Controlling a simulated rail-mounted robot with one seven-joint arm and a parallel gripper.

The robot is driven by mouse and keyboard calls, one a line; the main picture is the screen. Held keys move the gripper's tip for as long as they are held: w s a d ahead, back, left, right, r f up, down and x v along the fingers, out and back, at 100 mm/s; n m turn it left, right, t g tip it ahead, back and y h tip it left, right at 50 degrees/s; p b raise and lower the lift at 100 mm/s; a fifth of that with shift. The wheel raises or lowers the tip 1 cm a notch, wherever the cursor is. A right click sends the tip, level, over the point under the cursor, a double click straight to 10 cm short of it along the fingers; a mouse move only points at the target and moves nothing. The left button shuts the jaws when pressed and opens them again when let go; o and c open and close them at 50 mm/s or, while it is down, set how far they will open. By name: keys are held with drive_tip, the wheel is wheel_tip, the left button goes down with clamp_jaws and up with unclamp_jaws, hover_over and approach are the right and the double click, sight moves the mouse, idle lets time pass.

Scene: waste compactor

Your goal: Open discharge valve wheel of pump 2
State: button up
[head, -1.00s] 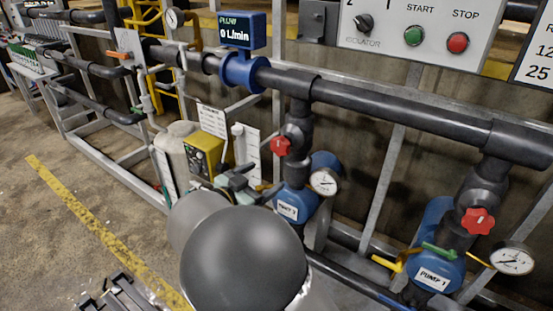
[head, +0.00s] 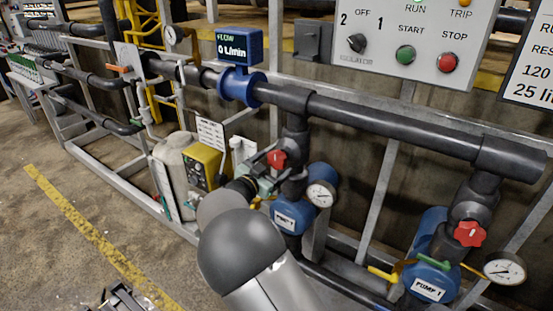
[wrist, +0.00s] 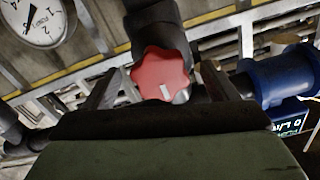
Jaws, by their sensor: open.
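The red lobed discharge valve wheel (head: 277,158) of pump 2 sits on the dark vertical pipe above the blue pump 2 body (head: 290,217). It also shows in the wrist view (wrist: 161,74), with a pale mark on its face. My gripper (wrist: 158,88) is open, with one finger on each side of the wheel. A gap shows on the left; on the right the finger is close to the rim, and I cannot tell if it touches. In the head view my arm partly hides the gripper at the wheel.
A pressure gauge (head: 321,194) is right of pump 2's pipe. The blue flow meter (head: 240,85) on the long black pipe reads 0 L/min. A yellow box (head: 203,166) stands left of my wrist. Pump 1 has its own red wheel (head: 470,233) at the right.

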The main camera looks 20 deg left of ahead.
drive_tip(key=shift+x, duration=1.15)
drive_tip(key=c, duration=1)
drive_tip(key=shift+f, duration=0.1)
drive_tip(key=shift+f+b, duration=0.1)
drive_tip(key=shift+b, duration=0.4)
